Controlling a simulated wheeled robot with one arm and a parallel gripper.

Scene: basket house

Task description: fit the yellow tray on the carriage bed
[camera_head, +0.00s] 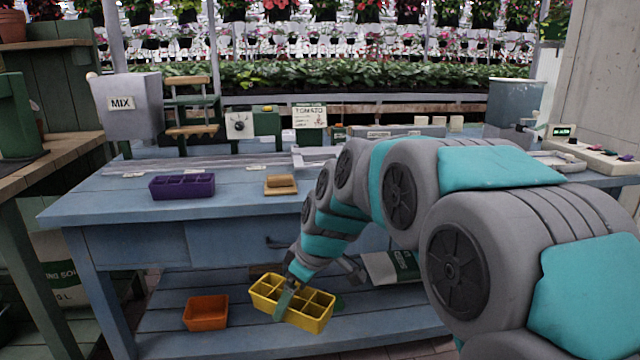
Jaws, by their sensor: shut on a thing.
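The yellow tray (318,317), divided into several compartments, is low in front of the blue bench, against the lower shelf in the picture. It slants down to the right. I cannot tell whether it touches the shelf. My gripper (286,299) is shut on the tray's near wall, left of its middle. The compartments I can see look empty. A pale flat piece (314,156) on the long grey rail at the back of the bench top may be the carriage bed; my arm partly hides that area.
A purple tray (182,187) and a wooden block (280,185) sit on the bench top (235,208). An orange bin (206,312) stands on the lower shelf, left of the yellow tray. A grey MIX hopper (128,106) stands behind. The bench's front edge overhangs the shelf.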

